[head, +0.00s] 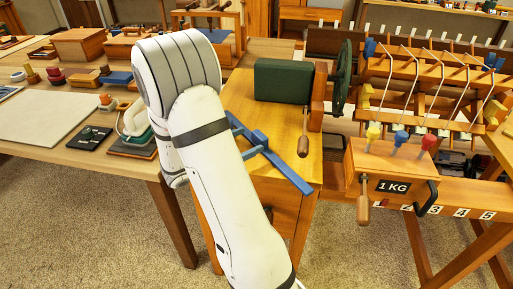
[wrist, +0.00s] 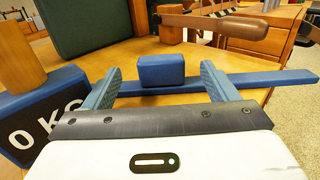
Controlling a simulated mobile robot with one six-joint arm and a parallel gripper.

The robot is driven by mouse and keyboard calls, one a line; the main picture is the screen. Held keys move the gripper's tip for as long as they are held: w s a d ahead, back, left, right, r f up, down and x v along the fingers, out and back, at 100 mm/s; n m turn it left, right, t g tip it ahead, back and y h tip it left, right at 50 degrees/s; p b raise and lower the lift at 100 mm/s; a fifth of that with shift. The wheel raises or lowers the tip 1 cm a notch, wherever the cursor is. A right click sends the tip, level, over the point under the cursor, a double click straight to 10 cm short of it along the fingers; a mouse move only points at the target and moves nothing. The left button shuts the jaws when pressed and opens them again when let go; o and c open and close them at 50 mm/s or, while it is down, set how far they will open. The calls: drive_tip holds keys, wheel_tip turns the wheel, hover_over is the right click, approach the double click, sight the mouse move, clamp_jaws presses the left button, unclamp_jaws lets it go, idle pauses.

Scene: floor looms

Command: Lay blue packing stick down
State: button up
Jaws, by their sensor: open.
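The blue packing stick (head: 289,174) lies flat on the wooden bench top (head: 240,95) in the head view, slanting toward the front right edge. In the wrist view the stick (wrist: 250,79) runs across the picture, and its right end sticks out past the bench edge. A blue block (wrist: 161,70) stands up from the stick as a grip. My gripper (wrist: 161,78) is open, with one finger on each side of this block and a gap on both sides.
A dark green block (head: 283,80) stands at the back of the bench, beside a wooden crank handle (head: 303,146). A dark weight marked 0 KG (wrist: 38,115) is close on the left in the wrist view. A 1 KG box (head: 380,170) and a loom frame (head: 430,75) stand right.

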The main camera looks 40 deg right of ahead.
drive_tip(key=d, duration=0.7)
drive_tip(key=shift+s+d, duration=0.15)
drive_tip(key=shift+s, duration=0.2)
drive_tip(key=shift+c, duration=0.6)
